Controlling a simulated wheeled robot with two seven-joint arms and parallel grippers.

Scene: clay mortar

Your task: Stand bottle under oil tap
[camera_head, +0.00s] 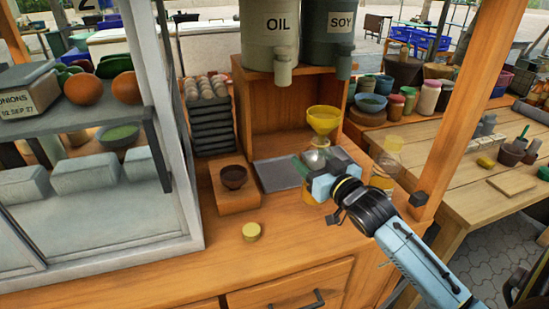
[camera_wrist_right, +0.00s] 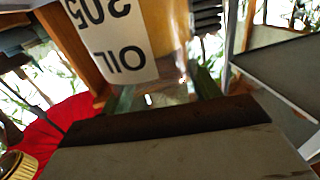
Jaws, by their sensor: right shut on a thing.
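The grey-green oil container (camera_head: 268,30), marked OIL, stands on a wooden stand, with its tap (camera_head: 283,67) hanging at the front. My right gripper (camera_head: 315,175) is shut on a clear bottle (camera_head: 314,160) that shows yellow low down; the fingers hide part of it. It is in front and to the right of the tap, near the grey tray (camera_head: 278,177). A yellow funnel (camera_head: 323,119) shows just above the bottle; I cannot tell whether they touch. In the right wrist view, clear glass shows between the fingers (camera_wrist_right: 163,92). My left gripper is out of view.
A second clear bottle with yellow in it (camera_head: 385,172) stands right of the gripper. A small yellow lid-like piece (camera_head: 251,232) lies on the counter. The front counter is mostly clear.

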